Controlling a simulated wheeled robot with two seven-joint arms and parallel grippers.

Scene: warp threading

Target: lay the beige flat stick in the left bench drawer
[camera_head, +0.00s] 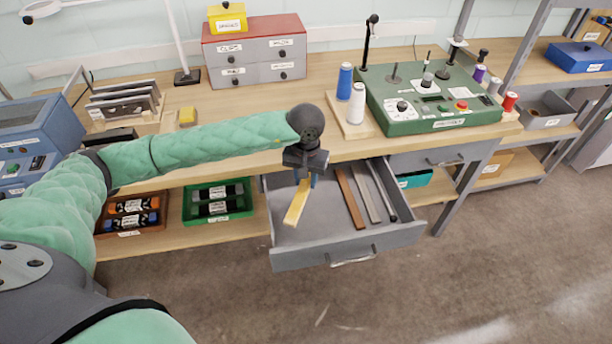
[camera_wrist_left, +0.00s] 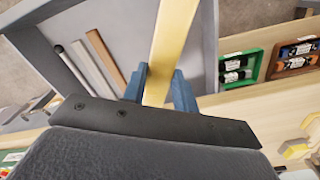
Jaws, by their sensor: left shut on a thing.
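The beige flat stick (camera_head: 296,204) is held by my left gripper (camera_head: 304,181), which points down over the open left bench drawer (camera_head: 290,258). In the left wrist view the stick (camera_wrist_left: 171,45) runs between the two blue fingers of the gripper (camera_wrist_left: 160,88), which are shut on it. The stick hangs over the left part of the drawer; I cannot tell whether its far end touches the drawer floor. A brown stick (camera_head: 349,196), a grey stick (camera_head: 366,194) and a dark-and-light rod (camera_head: 383,190) lie in the right part of the drawer. My right gripper does not show.
A green tray (camera_head: 217,203) and a brown tray (camera_head: 131,215) with dark items stand on the shelf left of the drawer. The bench top (camera_head: 245,165) carries a green control box (camera_head: 430,105), thread spools and a red-and-grey drawer cabinet (camera_head: 255,52). The drawer's left floor is otherwise clear.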

